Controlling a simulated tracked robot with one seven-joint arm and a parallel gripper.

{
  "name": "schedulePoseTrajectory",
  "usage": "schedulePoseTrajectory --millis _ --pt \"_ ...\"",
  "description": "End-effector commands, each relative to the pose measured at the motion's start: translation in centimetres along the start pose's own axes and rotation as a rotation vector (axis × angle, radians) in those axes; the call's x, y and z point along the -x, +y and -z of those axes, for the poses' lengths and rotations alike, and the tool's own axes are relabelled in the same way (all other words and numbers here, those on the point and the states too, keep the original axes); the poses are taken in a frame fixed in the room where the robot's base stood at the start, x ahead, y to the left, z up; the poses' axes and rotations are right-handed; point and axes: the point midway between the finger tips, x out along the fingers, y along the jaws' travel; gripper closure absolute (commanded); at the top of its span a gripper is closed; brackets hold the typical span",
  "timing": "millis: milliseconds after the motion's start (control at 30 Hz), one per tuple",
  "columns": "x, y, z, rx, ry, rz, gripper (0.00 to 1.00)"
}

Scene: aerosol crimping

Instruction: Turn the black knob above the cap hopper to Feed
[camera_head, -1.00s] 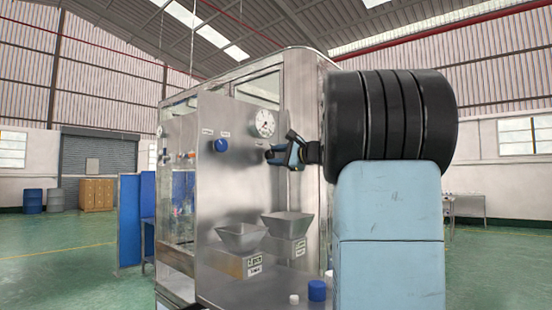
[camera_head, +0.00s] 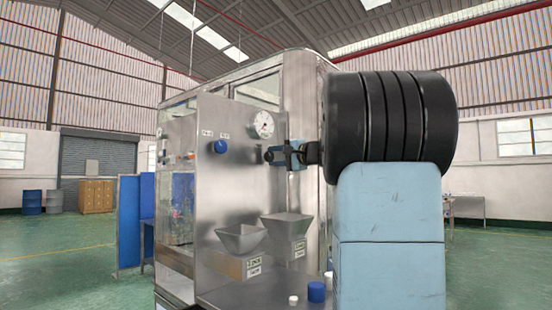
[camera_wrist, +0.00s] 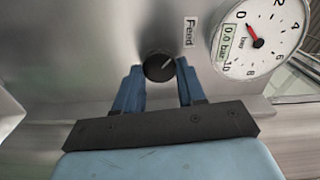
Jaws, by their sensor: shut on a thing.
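The black knob (camera_wrist: 158,66) sits on the steel panel and shows in the wrist view between the two blue fingers of my gripper (camera_wrist: 158,84). My gripper is shut on the knob. A pale pointer line on the knob slants toward the upper right, toward the "Feed" label (camera_wrist: 189,33). In the head view my gripper (camera_head: 272,155) reaches the panel below the gauge, and the knob is mostly hidden there. A grey hopper (camera_head: 287,226) stands below my gripper, and a second hopper (camera_head: 241,239) stands to its left.
A round pressure gauge (camera_head: 261,125) is above my gripper; it also fills the upper right of the wrist view (camera_wrist: 262,40). A blue knob (camera_head: 221,147) is to the left on the panel. A blue cap (camera_head: 316,292) and small white pieces lie on the ledge below.

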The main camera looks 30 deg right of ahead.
Motion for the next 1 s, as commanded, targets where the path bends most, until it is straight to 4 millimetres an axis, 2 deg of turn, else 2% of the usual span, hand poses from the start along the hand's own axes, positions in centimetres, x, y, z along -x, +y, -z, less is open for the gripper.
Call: schedulePoseTrajectory --millis 33,300,333,567,867,1000 --pt "-0.2 0.7 -0.1 -0.003 -0.004 -0.011 0.91" --pt "-0.2 0.7 -0.1 -0.004 -0.004 -0.011 0.91" --pt "-0.2 0.7 -0.1 -0.004 -0.004 -0.011 0.59" --pt "-0.1 0.4 0.0 -0.003 -0.002 -0.007 0.37" --pt "0.1 0.2 0.0 -0.001 0.000 -0.003 0.35" --pt "1.3 0.1 0.0 -0.001 0.001 -0.002 0.35"
